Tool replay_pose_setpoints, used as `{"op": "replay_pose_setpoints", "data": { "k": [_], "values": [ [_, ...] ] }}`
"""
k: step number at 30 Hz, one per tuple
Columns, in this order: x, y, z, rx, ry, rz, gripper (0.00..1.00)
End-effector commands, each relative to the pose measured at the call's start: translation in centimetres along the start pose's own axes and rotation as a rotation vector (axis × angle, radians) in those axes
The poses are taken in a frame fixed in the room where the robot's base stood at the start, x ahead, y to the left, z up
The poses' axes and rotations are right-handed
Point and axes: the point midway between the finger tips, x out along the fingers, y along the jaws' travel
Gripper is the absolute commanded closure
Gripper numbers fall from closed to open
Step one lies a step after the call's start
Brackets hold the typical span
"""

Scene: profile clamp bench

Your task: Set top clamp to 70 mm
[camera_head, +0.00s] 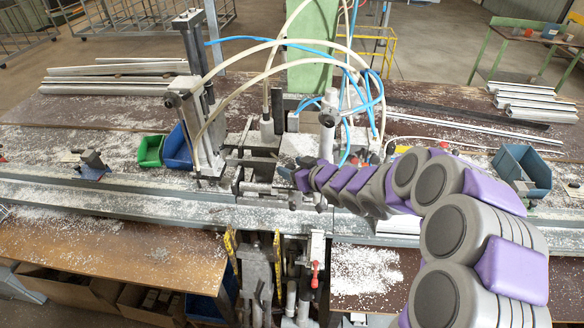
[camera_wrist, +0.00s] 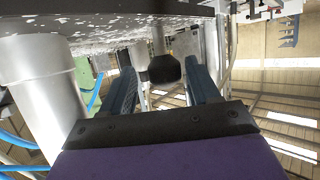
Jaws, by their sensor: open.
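The clamp bench's machine (camera_head: 265,165) stands in the middle of the bench in the head view, with upright cylinders and hoses. My gripper (camera_head: 292,177) reaches in from the right, at the middle of this machine. In the wrist view my gripper (camera_wrist: 160,70) has its two dark fingers spread wide. A black round knob (camera_wrist: 164,69) shows between the fingers, with a gap on both sides, so it is not gripped. I cannot tell its exact depth, nor whether it belongs to the top clamp. No scale or 70 mm mark is readable.
A tall grey column (camera_head: 197,110) stands left of my gripper, and hoses (camera_head: 290,45) arch above. Green (camera_head: 150,151) and blue bins (camera_head: 178,148) are at the left, a blue-grey bin (camera_head: 521,170) at the right. In the wrist view a thick metal cylinder (camera_wrist: 45,90) stands close left.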

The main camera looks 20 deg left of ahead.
Motion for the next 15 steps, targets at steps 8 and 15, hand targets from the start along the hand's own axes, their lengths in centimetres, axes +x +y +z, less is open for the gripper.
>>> {"op": "replay_pose_setpoints", "data": {
  "k": [8, 15],
  "values": [
    [0.72, -0.36, -0.03, -0.003, -0.005, 0.0, 0.43],
    [0.44, -0.21, 0.02, -0.002, -0.004, 0.0, 0.66]
  ]
}}
